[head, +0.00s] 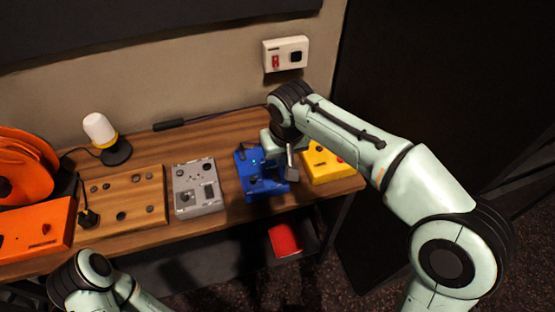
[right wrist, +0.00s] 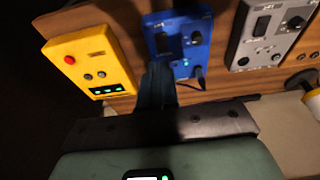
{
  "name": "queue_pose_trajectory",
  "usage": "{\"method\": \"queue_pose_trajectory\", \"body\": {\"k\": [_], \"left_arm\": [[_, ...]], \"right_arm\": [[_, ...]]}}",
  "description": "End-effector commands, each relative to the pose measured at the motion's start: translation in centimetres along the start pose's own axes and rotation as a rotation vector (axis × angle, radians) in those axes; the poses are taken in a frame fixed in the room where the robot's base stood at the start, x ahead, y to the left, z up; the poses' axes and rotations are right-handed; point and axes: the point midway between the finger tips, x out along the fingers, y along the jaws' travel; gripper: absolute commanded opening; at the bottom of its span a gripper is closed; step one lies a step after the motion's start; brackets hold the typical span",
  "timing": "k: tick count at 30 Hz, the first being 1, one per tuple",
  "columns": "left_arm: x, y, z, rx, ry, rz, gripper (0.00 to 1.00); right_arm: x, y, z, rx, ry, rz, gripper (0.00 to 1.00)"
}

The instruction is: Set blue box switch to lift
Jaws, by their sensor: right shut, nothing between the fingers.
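The blue box (head: 243,180) stands on the wooden desk between the grey box and the yellow box. In the right wrist view the blue box (right wrist: 180,24) shows a dark switch, a round knob and a small lit green light. The setting of the switch is too small to read. My right gripper (head: 291,173) is shut and empty, over the right part of the blue box in the head view. In the right wrist view its fingertips (right wrist: 158,72) cover part of the box's edge near the switch. Whether they touch it I cannot tell. My left gripper is out of view.
A yellow box (head: 318,172) sits right of the blue box, a grey box (head: 184,211) left. A wooden panel (head: 146,185), orange reel unit (head: 32,238) and white lamp (head: 99,128) stand further left. A white switch box (head: 285,43) is on the wall.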

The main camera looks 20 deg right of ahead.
Motion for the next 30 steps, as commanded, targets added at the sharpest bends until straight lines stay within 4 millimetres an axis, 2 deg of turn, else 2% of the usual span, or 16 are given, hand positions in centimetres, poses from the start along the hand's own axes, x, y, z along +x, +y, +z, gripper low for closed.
{"method": "queue_pose_trajectory", "body": {"k": [3,9,30], "left_arm": [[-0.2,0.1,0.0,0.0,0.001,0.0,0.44],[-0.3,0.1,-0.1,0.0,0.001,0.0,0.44],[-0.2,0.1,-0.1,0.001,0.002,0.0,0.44]], "right_arm": [[-1.9,0.0,0.4,-0.001,0.002,-0.002,0.0],[-3.1,0.0,0.8,-0.001,-0.001,0.0,0.0],[-3.1,0.0,0.8,-0.001,-0.001,0.0,0.0]]}}
